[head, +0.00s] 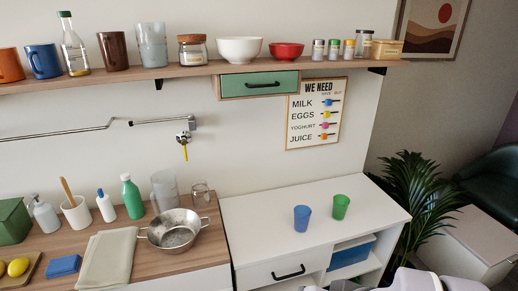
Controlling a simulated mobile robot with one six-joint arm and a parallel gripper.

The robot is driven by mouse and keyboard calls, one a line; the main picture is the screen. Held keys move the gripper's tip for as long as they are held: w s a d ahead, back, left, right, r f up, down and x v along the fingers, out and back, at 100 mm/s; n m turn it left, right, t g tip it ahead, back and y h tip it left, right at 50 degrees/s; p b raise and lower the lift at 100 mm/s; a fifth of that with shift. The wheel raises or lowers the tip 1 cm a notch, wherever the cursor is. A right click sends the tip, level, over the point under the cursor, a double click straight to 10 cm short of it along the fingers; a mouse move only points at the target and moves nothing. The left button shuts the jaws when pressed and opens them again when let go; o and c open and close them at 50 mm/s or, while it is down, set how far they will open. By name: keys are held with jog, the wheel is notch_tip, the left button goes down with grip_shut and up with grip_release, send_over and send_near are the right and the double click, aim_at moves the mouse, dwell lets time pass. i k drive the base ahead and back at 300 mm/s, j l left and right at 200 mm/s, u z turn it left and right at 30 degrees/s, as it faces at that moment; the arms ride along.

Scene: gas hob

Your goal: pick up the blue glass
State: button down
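The blue glass (302,218) stands upright on the white counter (262,222), right of the steel colander. A green glass (341,207) stands close behind it to the right, with a small gap between them. Nothing covers the blue glass. Pale parts of my own arm show at the bottom right edge, below and to the right of the glasses. My gripper's fingers are not in view.
A steel colander (174,231) and clear glasses stand on the wooden counter to the left. A shelf (160,72) with mugs, bowls and jars runs above. A plant (412,190) stands right of the white counter, which is otherwise clear.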

aim_at(302, 215)
jog(key=l+u, duration=0.3)
jog(key=l, duration=0.55)
jog(key=l+u, duration=0.3)
jog(key=l, duration=0.6)
jog(key=i+l+u, duration=0.2)
jog(key=i, duration=0.3)
jog(key=i+l+u, duration=0.2)
jog(key=i+l, duration=0.15)
jog(key=i, duration=0.1)
